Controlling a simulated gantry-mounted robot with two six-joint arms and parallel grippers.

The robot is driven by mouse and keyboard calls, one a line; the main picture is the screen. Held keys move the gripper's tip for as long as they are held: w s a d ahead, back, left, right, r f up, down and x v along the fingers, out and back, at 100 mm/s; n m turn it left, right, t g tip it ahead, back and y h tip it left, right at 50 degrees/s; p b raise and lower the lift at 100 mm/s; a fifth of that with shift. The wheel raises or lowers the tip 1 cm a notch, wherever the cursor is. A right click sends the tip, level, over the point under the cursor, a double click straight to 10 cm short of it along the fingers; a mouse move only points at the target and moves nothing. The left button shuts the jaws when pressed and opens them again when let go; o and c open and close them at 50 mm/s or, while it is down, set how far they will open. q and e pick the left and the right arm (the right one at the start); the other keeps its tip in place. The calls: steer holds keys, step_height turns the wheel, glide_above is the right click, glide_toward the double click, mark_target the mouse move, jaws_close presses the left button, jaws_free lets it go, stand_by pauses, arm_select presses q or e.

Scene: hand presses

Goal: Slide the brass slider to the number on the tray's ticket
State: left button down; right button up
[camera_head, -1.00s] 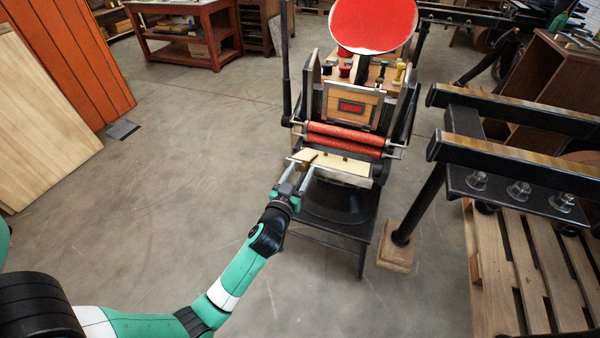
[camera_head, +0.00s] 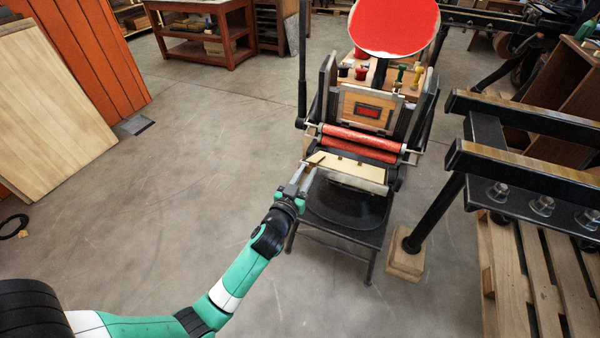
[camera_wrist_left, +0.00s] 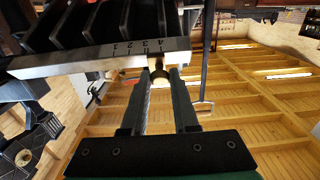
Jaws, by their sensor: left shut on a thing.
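The brass slider (camera_wrist_left: 160,74) is between the two fingers of my left gripper (camera_wrist_left: 160,82) in the left wrist view, and the gripper is shut on it. In the head view my left gripper (camera_head: 308,172) is at the left end of a pale board (camera_head: 350,170) at the press's front. A red plate (camera_head: 368,112) in a wooden frame stands behind the rollers; I cannot read anything on it. I cannot identify the tray or its ticket.
Red rollers (camera_head: 360,144) lie right behind the pale board. A red disc (camera_head: 394,26) rises above the press. A black-beamed frame (camera_head: 525,165) and a pallet (camera_head: 540,280) stand to the right. The floor left of the press is open.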

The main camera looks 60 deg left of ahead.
arm_select(q)
steer(key=c, duration=0.7)
jaws_free()
steer(key=shift+w+d, duration=0.1)
steer(key=shift+d, duration=0.05)
steer(key=v, duration=1.1)
steer(key=shift+s+d, duration=0.2)
steer(key=shift+s, duration=0.05)
